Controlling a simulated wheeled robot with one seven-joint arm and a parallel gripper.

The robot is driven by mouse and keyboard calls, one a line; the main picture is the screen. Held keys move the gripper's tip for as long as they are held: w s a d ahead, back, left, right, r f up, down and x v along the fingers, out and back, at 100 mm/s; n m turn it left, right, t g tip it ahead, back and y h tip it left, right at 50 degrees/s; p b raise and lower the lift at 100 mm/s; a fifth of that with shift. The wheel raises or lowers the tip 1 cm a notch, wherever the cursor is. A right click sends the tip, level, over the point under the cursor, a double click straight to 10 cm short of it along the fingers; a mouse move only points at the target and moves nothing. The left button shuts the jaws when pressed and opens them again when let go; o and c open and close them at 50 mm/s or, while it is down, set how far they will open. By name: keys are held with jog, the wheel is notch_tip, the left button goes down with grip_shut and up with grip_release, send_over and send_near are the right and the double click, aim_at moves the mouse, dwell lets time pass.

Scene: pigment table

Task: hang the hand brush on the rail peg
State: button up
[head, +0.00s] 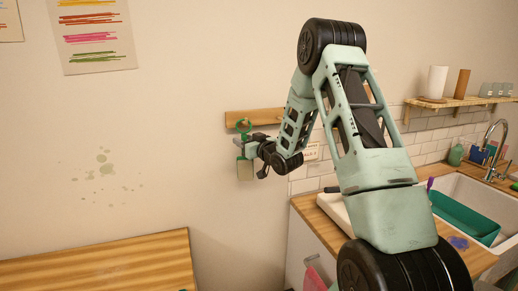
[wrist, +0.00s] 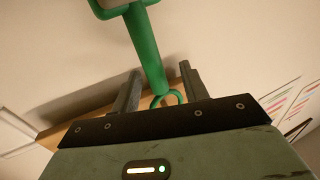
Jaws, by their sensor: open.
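The hand brush hangs upright at the wall below the wooden rail (head: 282,114); its pale, green-edged head (head: 245,170) shows in the head view. In the wrist view its green handle (wrist: 147,50) runs between the two fingers, with a loop at its end in front of the rail. My gripper (head: 247,143) is at the handle just below the rail. In the wrist view my gripper (wrist: 158,75) is open, with a gap beside the handle. The peg is not clear; I cannot tell whether the loop is around it.
A wooden table (head: 110,262) stands at lower left. At right are a counter with a white sink (head: 470,195), a teal basin (head: 465,218), a tap and a wall shelf (head: 455,102). Paper charts hang on the wall at upper left.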

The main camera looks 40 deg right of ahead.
jog(key=s+a+b, duration=0.2)
jog(key=s+b, duration=0.3)
jog(key=s, duration=1.1)
jog(key=shift+s+b, duration=0.25)
jog(key=shift+b, duration=0.1)
jog(key=w+a+f+n+g+y, duration=0.25)
jog(key=w+a, duration=0.25)
jog(key=a, duration=0.6)
jog(key=s+a+f+n+g+y, duration=0.1)
jog(key=a+f+g, duration=0.15)
jog(key=a, duration=0.55)
jog(key=s+a+f+g, duration=0.2)
jog(key=a+g, duration=0.1)
jog(key=a, duration=0.4)
jog(key=s+a+n+g, duration=0.2)
jog(key=s+a, duration=0.3)
jog(key=s, duration=0.3)
jog(key=s+a+f+n+g, duration=0.1)
jog(key=s+a+g, duration=0.3)
jog(key=s, duration=0.5)
jog(key=s+a+f+n+g, duration=0.1)
jog(key=s+a+n+g, duration=0.1)
jog(key=s+a, duration=0.5)
jog(key=shift+s+a+n+g+h, duration=0.35)
jog(key=shift+s+g, duration=0.4)
jog(key=shift+g, duration=0.15)
jog(key=shift+f, duration=0.1)
